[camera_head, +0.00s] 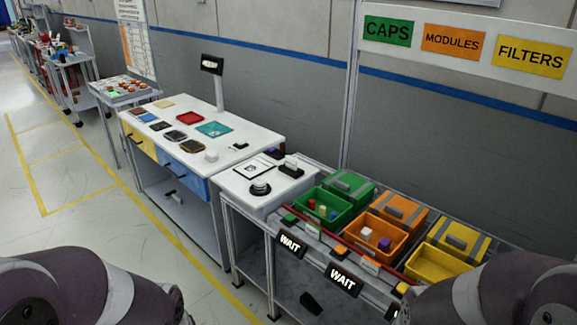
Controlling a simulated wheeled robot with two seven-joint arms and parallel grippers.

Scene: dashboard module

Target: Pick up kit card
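A white card with a black frame and a small dark drawing, which looks like the kit card (253,168), lies flat on the white top of the small station in the middle. A round dark knob or button (260,188) sits just in front of it. A dark holder with a white upright piece (290,167) stands to its right. Only my arm links show, at the bottom left and bottom right corners. Neither gripper shows, and both arms are well short of the card in the picture.
Open green (323,206), orange (377,237) and yellow (433,264) bins stand to the right, with small parts in the green and orange ones. Two black WAIT signs (290,244) hang in front. A white workbench (235,147) with coloured trays stands left; the left floor is clear.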

